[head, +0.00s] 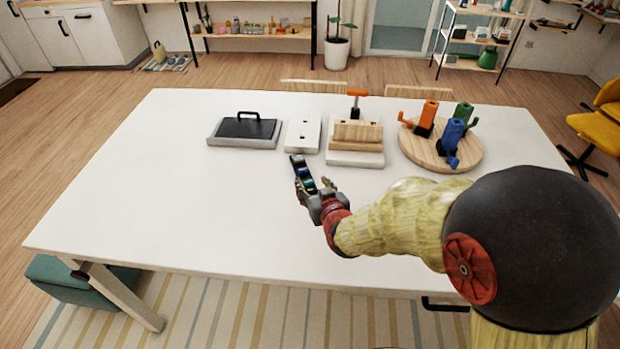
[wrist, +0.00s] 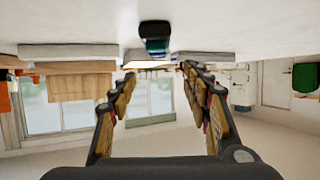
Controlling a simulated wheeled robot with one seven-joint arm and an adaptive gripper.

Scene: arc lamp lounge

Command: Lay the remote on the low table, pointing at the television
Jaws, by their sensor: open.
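A dark, narrow object with blue-green bands (head: 299,166), which may be the remote, is on the white table (head: 190,200) left of centre. My gripper (head: 314,187) is low over the table at the object's near end. Its fingers are apart. In the wrist view, which looks upside down, the object (wrist: 155,32) sits beyond the fingertips (wrist: 158,72), with nothing clearly between them. I cannot tell from the head view whether the fingers touch it. No television is recognisable in either view.
Along the table's back stand a dark tray with a handle (head: 245,129), a white plate (head: 302,135), a wooden block (head: 357,133) with an orange-handled tool, and a round board (head: 462,160) bearing orange, blue and green pieces. The table's left and front left are clear.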

